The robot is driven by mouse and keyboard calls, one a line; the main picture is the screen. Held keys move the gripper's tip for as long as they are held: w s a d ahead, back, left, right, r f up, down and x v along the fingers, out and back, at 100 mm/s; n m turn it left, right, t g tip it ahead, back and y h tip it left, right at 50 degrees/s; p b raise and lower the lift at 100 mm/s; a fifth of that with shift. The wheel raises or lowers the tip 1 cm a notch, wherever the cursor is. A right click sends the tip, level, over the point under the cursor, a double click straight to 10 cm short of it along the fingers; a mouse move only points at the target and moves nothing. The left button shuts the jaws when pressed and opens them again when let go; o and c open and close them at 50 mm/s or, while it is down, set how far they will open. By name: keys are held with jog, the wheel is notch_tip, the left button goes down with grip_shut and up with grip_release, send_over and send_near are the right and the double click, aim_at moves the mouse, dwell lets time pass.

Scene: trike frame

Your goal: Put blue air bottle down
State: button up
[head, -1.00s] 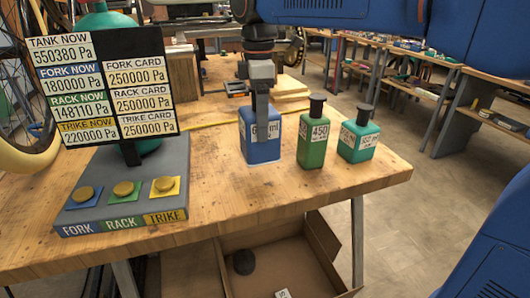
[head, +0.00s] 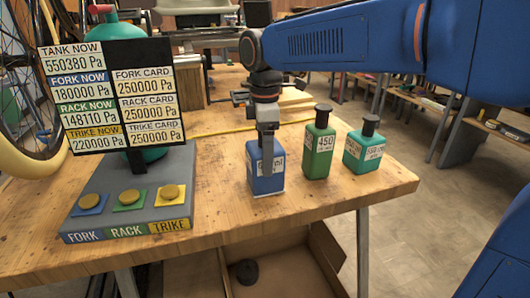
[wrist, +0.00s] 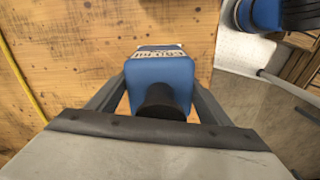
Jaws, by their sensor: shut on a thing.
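The blue air bottle (head: 265,178) is upright between the fingers of my gripper (head: 267,150), near the front edge of the wooden bench (head: 225,208). Its base is at or just above the bench top; I cannot tell whether it touches. The gripper hides its neck and part of its label in the head view. In the wrist view the blue bottle (wrist: 160,88) shows from above, with its dark cap and white label, and a finger of my gripper (wrist: 160,100) on each side.
A green bottle (head: 319,152) and a teal bottle (head: 364,150) stand to the right. At left are a control box (head: 130,210) with three yellow buttons and a pressure board (head: 110,95). An open cardboard box (head: 285,270) lies below the bench. Bench between control box and bottle is clear.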

jog(key=o, duration=1.9)
notch_tip(320, 180, up, 12)
jog(key=shift+r, duration=0.1)
